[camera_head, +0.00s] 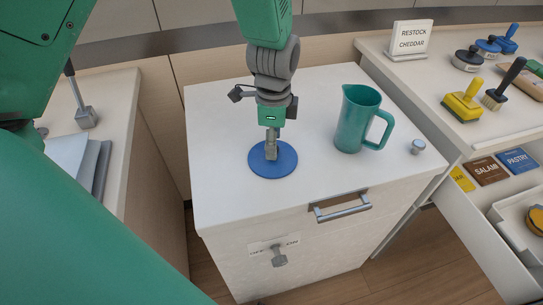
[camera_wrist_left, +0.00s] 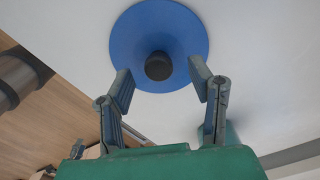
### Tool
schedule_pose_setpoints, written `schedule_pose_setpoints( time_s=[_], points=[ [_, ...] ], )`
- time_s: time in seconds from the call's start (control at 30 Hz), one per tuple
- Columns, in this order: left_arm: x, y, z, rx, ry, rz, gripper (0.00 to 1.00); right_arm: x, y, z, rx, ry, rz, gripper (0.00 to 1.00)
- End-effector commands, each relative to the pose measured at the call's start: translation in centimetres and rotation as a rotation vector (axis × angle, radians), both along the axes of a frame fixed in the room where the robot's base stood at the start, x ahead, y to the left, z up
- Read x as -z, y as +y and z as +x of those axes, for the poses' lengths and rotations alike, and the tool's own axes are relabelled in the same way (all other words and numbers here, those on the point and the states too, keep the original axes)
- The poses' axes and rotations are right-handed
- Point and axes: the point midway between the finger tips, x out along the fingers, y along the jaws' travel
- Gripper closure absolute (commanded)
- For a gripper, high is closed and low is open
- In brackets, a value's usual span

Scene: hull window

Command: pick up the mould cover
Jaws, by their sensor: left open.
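The mould cover appears as a round blue disc (camera_head: 287,165) lying flat on the white cabinet top. In the left wrist view the blue disc (camera_wrist_left: 190,40) shows a dark round knob (camera_wrist_left: 158,66) at its middle. My left gripper (camera_head: 271,155) points down over the disc and hides its middle in the head view. In the left wrist view its open fingers (camera_wrist_left: 160,74) stand apart on either side, near the knob. I see nothing held. Whether the fingertips touch the disc I cannot tell. My right gripper is not in view.
A green jug (camera_head: 356,120) stands right of the disc, with a small grey knob (camera_head: 418,146) beyond it. The cabinet has a front handle (camera_head: 342,208). The right counter holds a sign (camera_head: 410,38), a yellow-handled tool (camera_head: 464,104) and other tools. The cabinet top left of the disc is clear.

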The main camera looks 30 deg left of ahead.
Motion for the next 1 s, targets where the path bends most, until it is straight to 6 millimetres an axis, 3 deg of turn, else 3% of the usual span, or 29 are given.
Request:
schedule_pose_setpoints(
  time_s=[0.2, 0.43, 0.47, 0.57, 0.6, 0.87, 1.0],
  points=[
    [2.5, 0.1, -0.1, 0.000, 0.001, -0.002, 0.52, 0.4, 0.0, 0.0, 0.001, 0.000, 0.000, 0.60],
    [2.6, 0.3, -0.1, 0.000, -0.001, -0.004, 0.52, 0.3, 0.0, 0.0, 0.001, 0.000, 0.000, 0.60],
    [2.6, 0.3, -0.1, 0.000, -0.001, -0.004, 0.59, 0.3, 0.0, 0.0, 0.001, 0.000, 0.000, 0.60],
    [2.6, 0.3, 0.0, 0.000, 0.000, -0.003, 0.94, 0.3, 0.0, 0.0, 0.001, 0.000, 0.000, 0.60],
    [2.6, 0.2, 0.0, 0.000, 0.000, -0.003, 1.00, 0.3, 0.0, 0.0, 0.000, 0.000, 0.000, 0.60],
    [2.5, 0.1, 0.0, 0.000, 0.000, -0.001, 1.00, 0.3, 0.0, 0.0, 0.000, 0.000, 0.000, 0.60],
    [1.6, 0.1, 0.0, 0.001, -0.002, -0.002, 1.00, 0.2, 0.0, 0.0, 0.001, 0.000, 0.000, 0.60]
  ],
)
